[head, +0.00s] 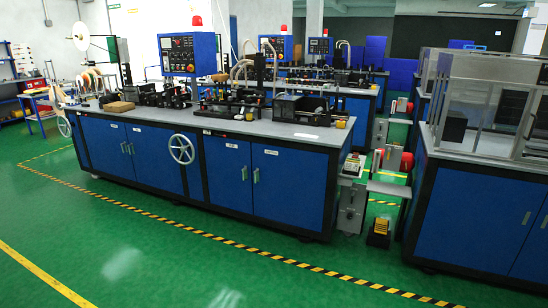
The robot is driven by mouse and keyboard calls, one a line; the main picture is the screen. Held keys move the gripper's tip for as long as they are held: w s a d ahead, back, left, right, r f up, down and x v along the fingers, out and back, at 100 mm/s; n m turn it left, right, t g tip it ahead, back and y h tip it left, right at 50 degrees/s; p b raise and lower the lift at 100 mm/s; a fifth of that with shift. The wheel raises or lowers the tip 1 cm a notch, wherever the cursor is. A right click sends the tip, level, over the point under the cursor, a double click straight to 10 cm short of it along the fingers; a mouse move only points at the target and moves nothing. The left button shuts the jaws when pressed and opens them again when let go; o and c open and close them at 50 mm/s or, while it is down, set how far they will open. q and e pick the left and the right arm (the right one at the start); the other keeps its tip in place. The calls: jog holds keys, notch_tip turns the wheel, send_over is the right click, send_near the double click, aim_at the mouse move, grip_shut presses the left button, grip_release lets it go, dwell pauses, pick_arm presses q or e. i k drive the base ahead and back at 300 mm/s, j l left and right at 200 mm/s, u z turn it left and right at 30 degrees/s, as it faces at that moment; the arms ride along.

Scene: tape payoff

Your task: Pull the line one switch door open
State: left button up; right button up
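A long machine bench stands in the middle of the head view with blue doors along its front. The right pair is a narrower door (225,172) and a wider door (290,185), each with a small upright handle and a white label. The left pair is a door (103,148) and a door (157,160), with handles near their shared edge. All these doors look shut. The labels are too small to read, so I cannot tell which door is the line one switch door. Neither of my grippers is in view.
A handwheel (181,149) sticks out between the door pairs. Green floor in front is clear, crossed by a black-yellow stripe (215,237). A grey pedestal (352,205) and a yellow-topped foot pedal (380,230) stand right of the bench, before another blue cabinet (470,220).

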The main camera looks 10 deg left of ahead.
aim_at(290, 187)
jog(key=i+j+u, duration=0.25)
jog(key=i, duration=0.45)
jog(key=i+u, duration=0.25)
jog(key=i, duration=0.45)
